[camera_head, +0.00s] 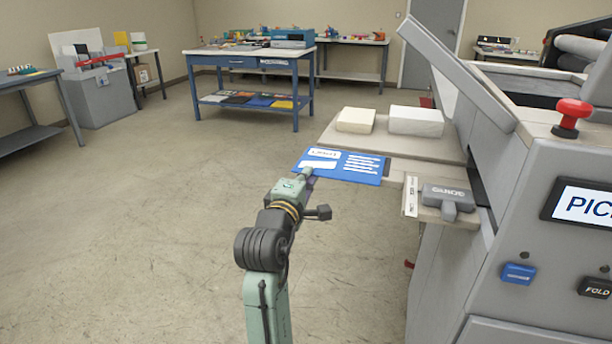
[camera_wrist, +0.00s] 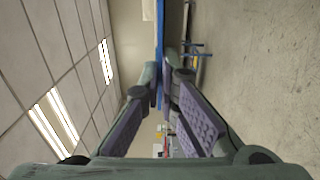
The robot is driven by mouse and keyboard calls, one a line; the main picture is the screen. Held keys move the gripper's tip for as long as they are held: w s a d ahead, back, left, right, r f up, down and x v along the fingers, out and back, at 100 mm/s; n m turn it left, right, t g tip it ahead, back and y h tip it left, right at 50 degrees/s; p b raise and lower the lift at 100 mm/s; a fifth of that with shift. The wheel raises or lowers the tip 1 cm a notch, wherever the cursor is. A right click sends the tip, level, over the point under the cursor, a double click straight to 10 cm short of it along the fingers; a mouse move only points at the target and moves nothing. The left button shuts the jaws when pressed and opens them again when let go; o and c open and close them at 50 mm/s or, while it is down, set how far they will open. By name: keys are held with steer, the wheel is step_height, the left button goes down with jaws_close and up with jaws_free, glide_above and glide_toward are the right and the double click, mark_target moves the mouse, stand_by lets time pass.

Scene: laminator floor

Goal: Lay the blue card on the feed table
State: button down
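The blue card (camera_head: 345,168), with white print, is held out flat at the near left edge of the feed table (camera_head: 405,147). Whether it touches the table I cannot tell. My gripper (camera_head: 307,173) is at the card's left end, shut on it. In the wrist view the card (camera_wrist: 159,40) shows edge-on as a thin blue strip between the fingertips of my gripper (camera_wrist: 160,72). The feed table is a pale ledge on the left side of the grey machine (camera_head: 540,200).
Two white blocks (camera_head: 356,120) (camera_head: 416,121) stand on the feed table's far part. A grey-handled fixture (camera_head: 448,196) sits at its near right. A raised panel (camera_head: 455,70) slants above. A red knob (camera_head: 569,115) tops the machine.

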steer(key=c, duration=1.8)
jaws_free()
steer(key=shift+r, duration=0.1)
